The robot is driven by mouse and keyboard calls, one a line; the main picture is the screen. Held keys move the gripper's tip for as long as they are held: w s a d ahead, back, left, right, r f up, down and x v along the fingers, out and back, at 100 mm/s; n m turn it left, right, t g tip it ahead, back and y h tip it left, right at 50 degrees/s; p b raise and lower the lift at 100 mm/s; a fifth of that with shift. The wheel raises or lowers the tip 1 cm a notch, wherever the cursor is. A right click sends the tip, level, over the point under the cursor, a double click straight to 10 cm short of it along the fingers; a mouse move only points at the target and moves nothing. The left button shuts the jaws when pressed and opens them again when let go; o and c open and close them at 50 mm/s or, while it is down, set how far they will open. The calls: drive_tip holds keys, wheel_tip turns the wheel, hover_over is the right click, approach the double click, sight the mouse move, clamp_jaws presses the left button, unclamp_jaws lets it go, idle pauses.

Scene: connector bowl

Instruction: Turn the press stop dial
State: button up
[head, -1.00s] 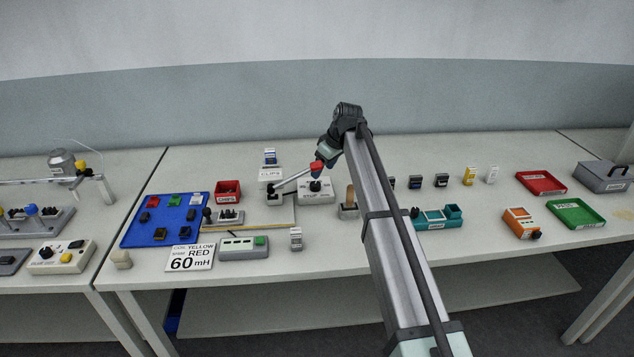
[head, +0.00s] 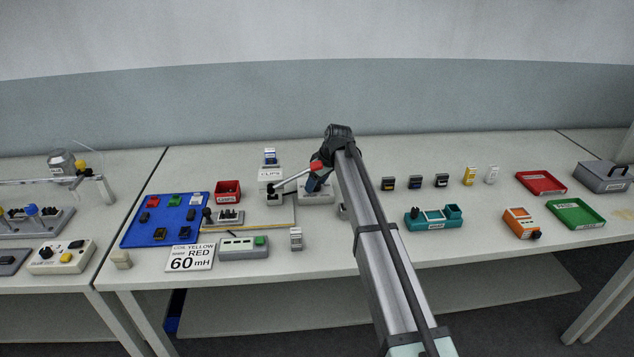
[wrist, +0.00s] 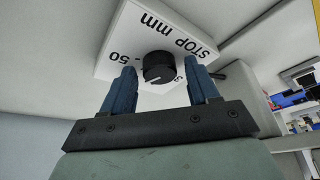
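The stop dial is a black round knob (wrist: 158,67) on a white box face (wrist: 125,38) marked "STOP mm" and "50"; another number is partly hidden. A pale pointer line shows on the knob. My gripper (wrist: 162,70) has two blue fingers, open, one on each side of the knob in the wrist view, with a gap on both sides. I cannot tell how deep the fingertips reach along the knob. In the head view my gripper (head: 313,187) is over the white stop box (head: 318,198) and hides its knob.
A lever press (head: 290,181) stands just left of the stop box. Further left are a red bin (head: 228,186) and a blue tray (head: 141,228). A teal fixture (head: 433,224) is to the right of my arm. Small blocks stand in a row at the back right.

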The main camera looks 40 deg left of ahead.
drive_tip(key=c, duration=0.9)
drive_tip(key=shift+n, duration=0.3)
drive_tip(key=n, duration=0.1)
drive_tip(key=n+g, duration=0.1)
drive_tip(key=n, duration=0.1)
drive_tip(key=shift+w+a+n+g, duration=0.1)
drive_tip(key=shift+w+n+g, duration=0.15)
drive_tip(key=shift+n+g, duration=0.05)
drive_tip(key=shift+n+g+h, duration=0.5)
drive_tip(key=shift+n+g, duration=0.3)
drive_tip(key=shift+n, duration=1.4)
drive_tip(key=o, duration=1)
drive_tip(key=shift+o, duration=0.2)
